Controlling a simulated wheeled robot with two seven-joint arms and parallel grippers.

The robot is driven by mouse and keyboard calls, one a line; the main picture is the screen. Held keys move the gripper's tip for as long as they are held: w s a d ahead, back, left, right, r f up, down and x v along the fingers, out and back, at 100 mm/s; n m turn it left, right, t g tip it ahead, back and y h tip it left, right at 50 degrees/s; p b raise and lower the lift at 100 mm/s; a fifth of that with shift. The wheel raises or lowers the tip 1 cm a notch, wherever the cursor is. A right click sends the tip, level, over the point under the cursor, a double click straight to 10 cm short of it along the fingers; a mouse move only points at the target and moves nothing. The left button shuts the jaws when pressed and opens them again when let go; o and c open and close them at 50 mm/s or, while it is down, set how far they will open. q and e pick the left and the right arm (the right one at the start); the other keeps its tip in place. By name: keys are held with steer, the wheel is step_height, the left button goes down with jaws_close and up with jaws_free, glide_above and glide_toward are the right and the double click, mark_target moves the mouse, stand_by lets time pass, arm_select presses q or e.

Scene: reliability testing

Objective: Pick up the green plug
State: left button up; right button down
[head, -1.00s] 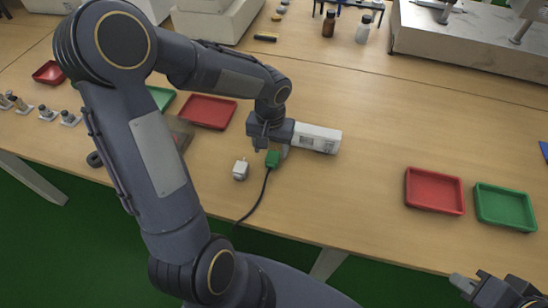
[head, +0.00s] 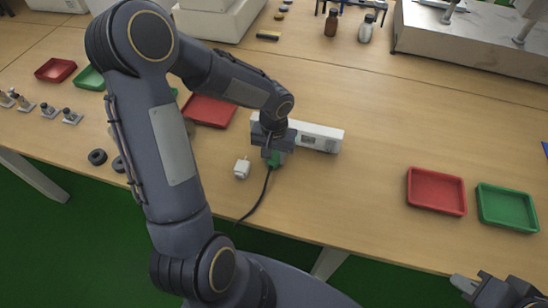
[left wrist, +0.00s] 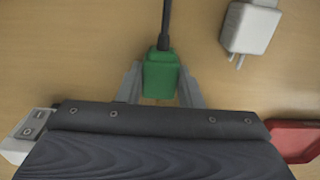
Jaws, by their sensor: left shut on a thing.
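The green plug (head: 275,158) with its black cable is at my left gripper (head: 271,152). In the left wrist view the green plug (left wrist: 161,75) sits between the two fingers of my left gripper (left wrist: 162,85), which is shut on it. The black cable (left wrist: 167,22) runs from the plug away toward the table's front edge. I cannot tell whether the plug still touches the table. My right gripper (head: 500,290) shows only in part at the lower right corner, and its opening is unclear.
A white adapter (head: 242,169) lies beside the plug. A white power strip (head: 318,137) is just behind the left gripper. A red tray (head: 436,191) and a green tray (head: 507,208) stand at the right. The table between strip and trays is clear.

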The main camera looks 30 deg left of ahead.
arm_select(q)
steer(key=shift+r, duration=0.1)
steer(key=shift+r, duration=0.6)
steer(key=s+d+r, duration=0.3)
steer(key=s+r, duration=0.8)
steer(key=s, duration=0.2)
steer(key=shift+s+d+r+p, duration=0.15)
steer(key=shift+s+r+p, duration=0.15)
steer(key=shift+p, duration=0.05)
steer(key=shift+w, duration=0.1)
